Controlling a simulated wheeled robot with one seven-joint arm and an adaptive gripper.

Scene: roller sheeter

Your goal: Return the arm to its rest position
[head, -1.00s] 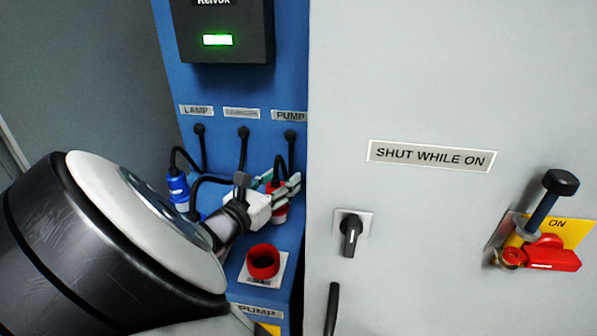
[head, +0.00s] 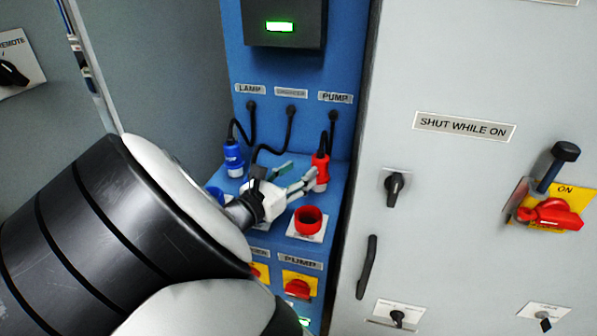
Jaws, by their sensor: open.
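My gripper (head: 293,181) is in the middle of the head view, above the blue ledge (head: 340,190). Its fingers are spread and point up and right toward the red plug (head: 320,172). The red plug stands upright on the ledge below the PUMP label, with its black cable rising behind it. From this view I cannot tell whether a fingertip touches the plug. My arm fills the lower left and hides part of the ledge.
A blue plug (head: 233,160) stands left of my gripper. A red socket (head: 308,219) sits open just below it. The grey cabinet door (head: 450,80) is at the right, with a handle (head: 367,267), a black knob (head: 395,187) and a red switch (head: 550,214).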

